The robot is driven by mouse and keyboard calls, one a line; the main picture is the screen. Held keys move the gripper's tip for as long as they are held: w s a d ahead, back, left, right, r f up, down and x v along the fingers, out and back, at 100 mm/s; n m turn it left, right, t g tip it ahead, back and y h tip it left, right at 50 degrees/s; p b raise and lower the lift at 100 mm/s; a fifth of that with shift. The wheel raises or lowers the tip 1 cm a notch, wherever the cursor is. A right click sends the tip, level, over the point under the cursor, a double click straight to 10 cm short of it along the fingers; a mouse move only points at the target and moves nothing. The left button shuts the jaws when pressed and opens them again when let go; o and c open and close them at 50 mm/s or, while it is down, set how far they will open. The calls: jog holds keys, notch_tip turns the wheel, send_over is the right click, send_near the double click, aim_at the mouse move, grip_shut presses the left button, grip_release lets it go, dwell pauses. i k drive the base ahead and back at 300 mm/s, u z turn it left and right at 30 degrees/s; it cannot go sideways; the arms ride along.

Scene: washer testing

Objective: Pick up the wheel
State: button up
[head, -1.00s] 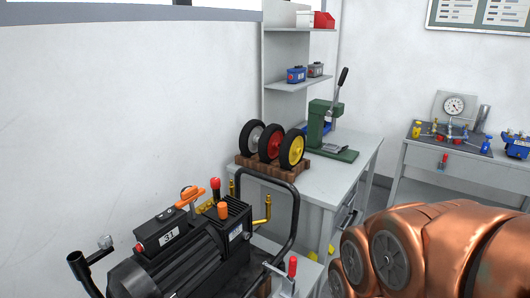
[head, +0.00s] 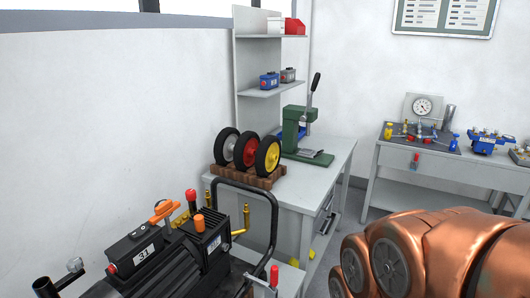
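Three wheels with black tyres stand upright side by side in a brown wooden rack on the grey workbench. The left wheel (head: 227,146) has a grey hub, the middle wheel (head: 249,150) a red hub, and the right wheel (head: 271,156) a yellow hub. The rack (head: 247,178) holds them at their lower edges. My copper-coloured arm fills the lower right of the head view, well apart from the wheels. My gripper is not in view.
A black pump machine (head: 175,255) with a bent tube frame (head: 274,215) stands in front of the workbench (head: 325,180). A green press (head: 300,135) stands right of the wheels. Shelves (head: 270,90) rise behind. Another table (head: 440,165) with a gauge is at right.

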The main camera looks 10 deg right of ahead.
aim_at(245, 148)
jog(key=z, duration=1.35)
jog(key=i, duration=2.95)
jog(key=u, duration=3.55)
jog(key=i, duration=0.5)
jog(key=z, duration=0.05)
